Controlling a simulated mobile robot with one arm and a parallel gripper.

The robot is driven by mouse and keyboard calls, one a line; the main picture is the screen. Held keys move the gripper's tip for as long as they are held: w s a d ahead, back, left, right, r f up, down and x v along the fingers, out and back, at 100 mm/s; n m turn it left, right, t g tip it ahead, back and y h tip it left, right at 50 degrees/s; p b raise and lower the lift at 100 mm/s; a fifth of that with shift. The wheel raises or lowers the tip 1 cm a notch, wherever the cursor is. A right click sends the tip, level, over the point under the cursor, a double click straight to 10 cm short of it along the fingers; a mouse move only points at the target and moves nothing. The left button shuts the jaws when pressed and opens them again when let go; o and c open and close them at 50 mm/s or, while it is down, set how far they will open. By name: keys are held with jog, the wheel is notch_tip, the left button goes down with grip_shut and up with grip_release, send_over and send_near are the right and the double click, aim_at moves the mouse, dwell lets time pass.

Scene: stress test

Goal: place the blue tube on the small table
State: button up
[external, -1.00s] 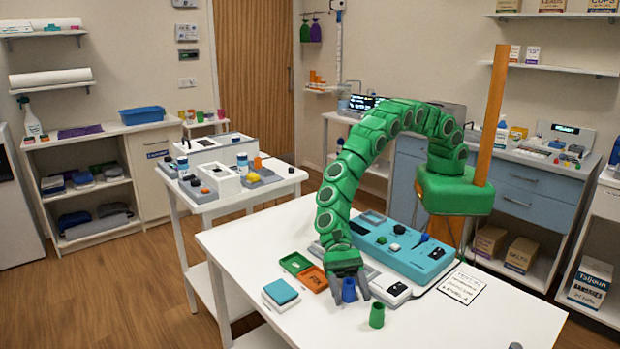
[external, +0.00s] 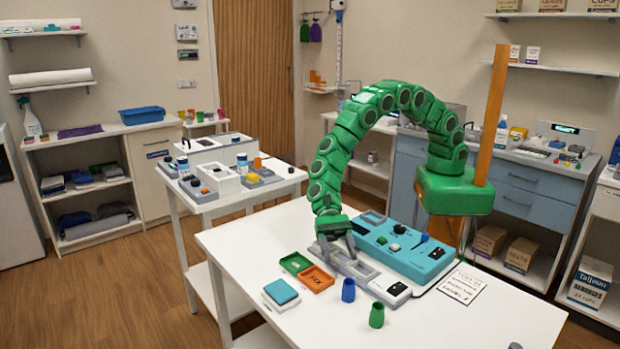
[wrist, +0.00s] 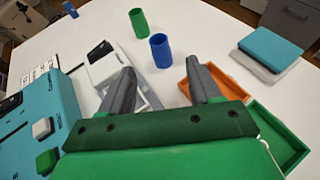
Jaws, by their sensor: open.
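The blue tube (external: 348,290) stands upright on the white worktable (external: 335,325). In the wrist view the blue tube (wrist: 160,50) is just beyond my fingertips, with a gap. My gripper (external: 347,248) is open and empty, above the grey tray area behind the tube; its fingers (wrist: 160,84) are spread in the wrist view. A low white stand (external: 206,126) at the back left carries several coloured cups. A white side table (external: 226,202) is nearer; I cannot tell which of these is the small table.
A green tube (external: 376,315) stands right of the blue one. Green (external: 295,263) and orange (external: 317,279) trays, a teal-topped box (external: 281,293) and a teal console (external: 415,257) lie close by. The side table is crowded; the worktable's front is mostly clear.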

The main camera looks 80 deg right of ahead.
jog(key=d+r+n+h, duration=0.1)
jog(key=d+r+n, duration=0.1)
jog(key=d+r, duration=0.45)
jog(key=d+r+n+h, duration=0.2)
jog(key=d+r+n, duration=0.15)
jog(key=d, duration=0.65)
jog(key=s+d+r+n+h, duration=0.2)
jog(key=s+d, duration=0.3)
jog(key=d, duration=0.6)
jog(key=s+d+r+n+t+h, duration=0.1)
jog(key=s+d+r, duration=0.4)
jog(key=d, duration=0.6)
jog(key=s+d+r+n+h, duration=0.2)
jog(key=s+d, duration=0.4)
jog(key=d, duration=0.5)
jog(key=shift+d+r+n+h, duration=0.4)
jog(key=shift+r+n, duration=0.25)
jog(key=shift+r, duration=0.3)
jog(key=s+d+n+h, duration=0.1)
jog(key=s+d, duration=0.3)
jog(key=d, duration=0.1)
jog(key=s+d+n+h, duration=0.1)
jog(key=s+d, duration=0.4)
jog(key=d, duration=0.1)
jog(key=s+d+n+t+h, duration=0.1)
jog(key=s+d+h, duration=0.1)
jog(key=s+d, duration=0.3)
jog(key=shift+s+d+r, duration=0.25)
jog(key=shift+d+r, duration=0.15)
jog(key=shift+d, duration=0.1)
